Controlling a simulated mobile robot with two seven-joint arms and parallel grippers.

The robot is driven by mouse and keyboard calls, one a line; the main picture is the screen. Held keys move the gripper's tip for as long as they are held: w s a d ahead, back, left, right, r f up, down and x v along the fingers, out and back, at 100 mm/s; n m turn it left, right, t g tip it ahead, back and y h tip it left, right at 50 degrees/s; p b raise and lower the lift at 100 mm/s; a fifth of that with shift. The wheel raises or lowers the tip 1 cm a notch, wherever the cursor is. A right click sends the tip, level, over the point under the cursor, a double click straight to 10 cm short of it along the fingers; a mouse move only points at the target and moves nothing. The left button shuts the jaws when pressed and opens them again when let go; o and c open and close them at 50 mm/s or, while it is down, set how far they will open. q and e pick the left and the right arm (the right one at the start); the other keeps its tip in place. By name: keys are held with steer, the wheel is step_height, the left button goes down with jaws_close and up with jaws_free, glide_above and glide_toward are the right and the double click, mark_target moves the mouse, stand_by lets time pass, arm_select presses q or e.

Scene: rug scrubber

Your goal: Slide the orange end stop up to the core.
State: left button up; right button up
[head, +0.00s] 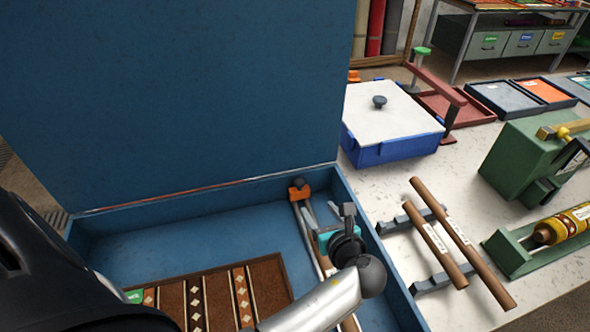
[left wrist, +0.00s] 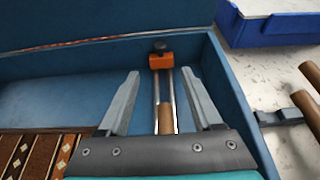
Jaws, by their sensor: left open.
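The orange end stop (head: 299,192) with a dark knob on top sits at the far end of two metal rails in the blue box. It also shows in the left wrist view (left wrist: 161,62). The core, a tan-brown rod end (left wrist: 166,119), lies between the rails nearer to me, with a gap of bare rail to the stop. My left gripper (head: 321,208) is open and empty above the rails, its fingers (left wrist: 160,75) pointing toward the stop, one on each side of the rails in the wrist view. The gripper and arm hide much of the core in the head view. My right gripper is out of view.
The box's open lid (head: 200,90) stands up behind, and its right wall (head: 372,245) runs close beside the rails. A patterned brown rug (head: 222,298) lies left of the rails. Wooden rollers (head: 462,240) and a blue bin (head: 390,150) stand outside on the table.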

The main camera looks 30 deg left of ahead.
mark_target(301, 185)
arm_select(q)
steer(key=shift+w+a, duration=0.1)
steer(key=shift+a, duration=0.05)
steer(key=shift+f+b, duration=0.1)
steer(key=shift+b, duration=0.2)
steer(key=b+x, duration=0.2)
steer(key=shift+w+a+f, duration=0.15)
steer(key=shift+a+f, duration=0.05)
steer(key=b+x, duration=0.7)
steer(key=shift+w+a, duration=0.15)
steer(key=b+x, duration=0.3)
steer(key=shift+b+x, duration=0.8)
steer(key=shift+b, duration=0.15)
steer(key=shift+r, duration=0.15)
jaws_close()
